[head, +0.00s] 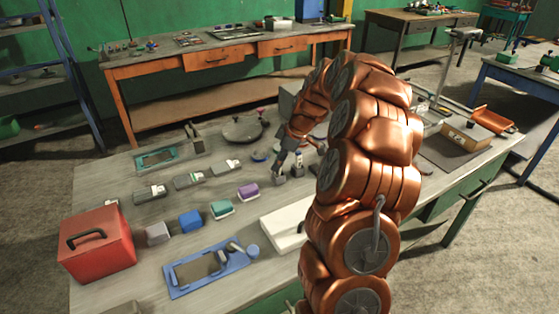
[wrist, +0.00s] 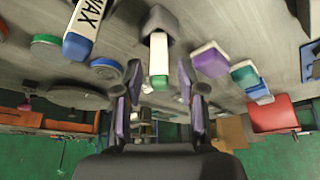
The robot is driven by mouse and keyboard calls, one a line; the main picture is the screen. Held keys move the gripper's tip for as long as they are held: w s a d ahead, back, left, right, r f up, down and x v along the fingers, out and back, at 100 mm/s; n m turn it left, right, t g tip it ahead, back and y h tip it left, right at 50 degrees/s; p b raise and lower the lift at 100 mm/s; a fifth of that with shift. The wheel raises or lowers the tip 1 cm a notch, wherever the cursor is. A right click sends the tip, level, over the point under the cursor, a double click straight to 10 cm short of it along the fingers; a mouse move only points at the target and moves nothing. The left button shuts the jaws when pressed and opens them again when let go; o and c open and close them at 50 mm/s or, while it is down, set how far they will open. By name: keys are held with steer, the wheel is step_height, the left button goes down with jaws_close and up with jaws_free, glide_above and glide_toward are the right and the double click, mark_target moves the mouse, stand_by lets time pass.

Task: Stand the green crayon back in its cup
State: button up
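In the wrist view, the green crayon (wrist: 158,55), white with a green end, projects from the mouth of a dark grey cup (wrist: 158,19). It looks roughly in line with the cup; how deep it sits is hidden. My gripper (wrist: 159,84) is open, with one finger on each side of the green end and visible gaps between. In the head view my gripper (head: 282,163) points down just above a small grey cup (head: 280,179); the green crayon cannot be made out there.
A white block (head: 285,228), purple block (head: 249,191) and green block (head: 221,209) lie nearby on the bench. A red box (head: 96,250) is at the front left. A round grey lid (head: 242,128) lies behind.

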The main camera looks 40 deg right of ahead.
steer(key=shift+o, duration=0.2)
steer(key=v, duration=1.2)
steer(key=shift+a, duration=0.15)
stand_by(0.5)
